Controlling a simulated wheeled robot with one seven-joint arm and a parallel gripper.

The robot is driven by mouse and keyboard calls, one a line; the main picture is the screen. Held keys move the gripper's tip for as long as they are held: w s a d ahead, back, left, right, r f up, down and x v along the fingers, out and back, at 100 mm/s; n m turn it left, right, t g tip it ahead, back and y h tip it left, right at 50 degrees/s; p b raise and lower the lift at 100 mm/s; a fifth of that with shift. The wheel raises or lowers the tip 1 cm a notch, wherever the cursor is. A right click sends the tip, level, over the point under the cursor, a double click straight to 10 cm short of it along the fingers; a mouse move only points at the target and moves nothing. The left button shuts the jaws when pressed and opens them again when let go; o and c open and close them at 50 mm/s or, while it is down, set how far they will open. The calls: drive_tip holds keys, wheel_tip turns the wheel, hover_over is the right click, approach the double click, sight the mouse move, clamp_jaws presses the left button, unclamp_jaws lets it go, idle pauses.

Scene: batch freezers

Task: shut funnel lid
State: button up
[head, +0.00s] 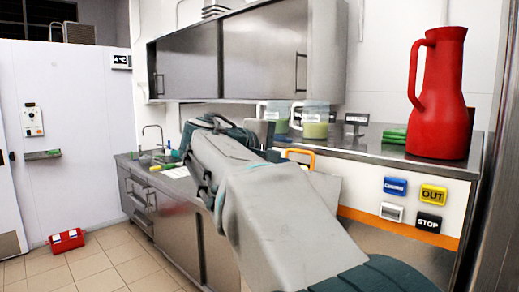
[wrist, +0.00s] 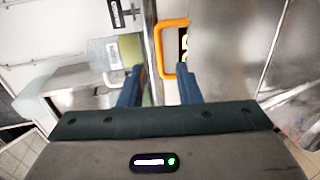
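An orange handle (head: 300,155) shows just beyond my arm at the counter front in the head view. In the wrist view the orange handle (wrist: 163,65) is a squared loop directly ahead of my fingers. It looks like the funnel lid's handle, but the lid itself is hard to make out and partly hidden by my arm. My gripper (wrist: 160,82) shows two blue fingers apart, with a gap between them and nothing clearly held. The handle lies just past the fingertips; I cannot tell whether they touch. In the head view the fingers are mostly hidden.
A red jug (head: 438,95) stands on the steel machine top at the right. Clear containers with green contents (head: 314,122) stand behind my arm. Buttons, including STOP (head: 428,223), are on the front. Wall cabinets (head: 262,50) hang above. The tiled floor (head: 110,265) at left is mostly clear.

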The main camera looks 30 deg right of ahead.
sight(300, 152)
drive_tip(key=p+x, duration=0.1)
drive_tip(key=x, duration=0.4)
drive_tip(key=shift+w+d+f, duration=0.1)
drive_tip(key=shift+d+f, duration=0.05)
drive_tip(key=shift+d, duration=0.15)
